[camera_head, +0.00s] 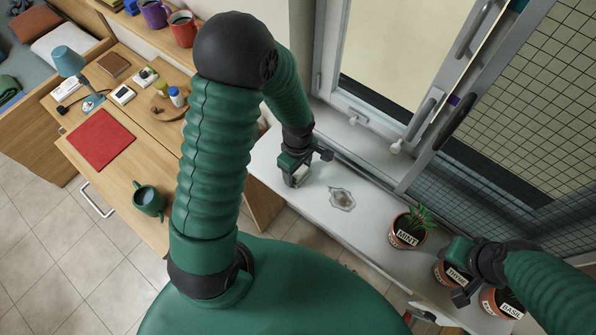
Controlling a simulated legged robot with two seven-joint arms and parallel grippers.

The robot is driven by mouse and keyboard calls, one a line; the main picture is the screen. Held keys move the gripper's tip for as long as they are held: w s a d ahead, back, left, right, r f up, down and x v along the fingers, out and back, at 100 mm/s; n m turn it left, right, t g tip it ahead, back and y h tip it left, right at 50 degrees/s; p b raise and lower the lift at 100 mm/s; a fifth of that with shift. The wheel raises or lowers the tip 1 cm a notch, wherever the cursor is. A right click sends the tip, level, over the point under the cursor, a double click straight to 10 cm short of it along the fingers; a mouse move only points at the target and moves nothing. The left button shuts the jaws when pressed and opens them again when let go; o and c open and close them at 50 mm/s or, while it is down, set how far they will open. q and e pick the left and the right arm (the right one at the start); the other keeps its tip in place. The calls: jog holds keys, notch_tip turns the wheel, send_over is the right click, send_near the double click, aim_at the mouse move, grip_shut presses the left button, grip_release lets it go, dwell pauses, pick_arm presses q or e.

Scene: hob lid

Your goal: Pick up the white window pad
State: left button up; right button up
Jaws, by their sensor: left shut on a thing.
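My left gripper (294,178) is low over the pale window sill, its fingers pointing down. It is shut on a small white thing, which I take to be the white window pad (302,172). Only a small part of the pad shows between the dark fingers, and the rest is hidden. I cannot tell whether the pad touches the sill. My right gripper (461,285) is at the lower right, above the herb pots. Its fingers are not clear enough to tell whether they are open.
A grey, irregular mark (342,199) lies on the sill (372,222) right of my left gripper. Potted herbs, including mint (407,232) and basil (503,303), stand farther right. Window handles (425,115) jut out behind.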

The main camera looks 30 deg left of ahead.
pick_arm(q)
jog(key=c, duration=0.4)
jog(key=shift+d, duration=0.15)
pick_arm(e)
jog(key=shift+d, duration=0.15)
pick_arm(q)
jog(key=shift+r, duration=0.1)
pick_arm(e)
jog(key=shift+r, duration=0.1)
